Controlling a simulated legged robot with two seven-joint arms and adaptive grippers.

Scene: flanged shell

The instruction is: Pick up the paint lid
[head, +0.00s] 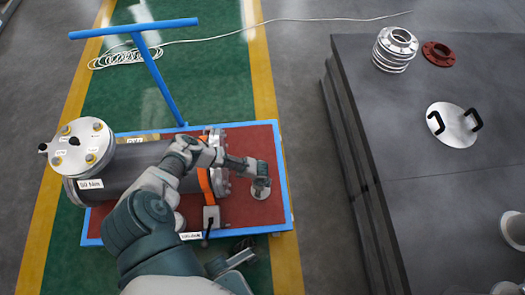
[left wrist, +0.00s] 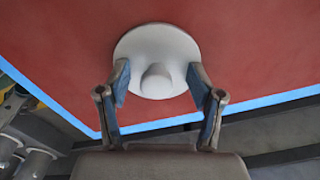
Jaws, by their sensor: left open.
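The paint lid is a pale round disc with a raised knob in its middle. In the left wrist view the lid (left wrist: 158,45) lies on the red cart top, its knob towards the camera. In the head view the lid (head: 261,193) is near the right edge of the cart top, partly hidden by my gripper. My left gripper (head: 260,182) is over it. In the left wrist view my open gripper (left wrist: 158,72) has one finger on each side of the knob, with gaps between. I cannot tell the exact height of the fingertips.
The blue-edged red cart (head: 278,150) carries a large grey flanged cylinder (head: 125,163) left of my gripper and has a blue push handle (head: 155,75). A dark table (head: 385,110) stands at the right, holding a metal disc with two black handles (head: 453,124).

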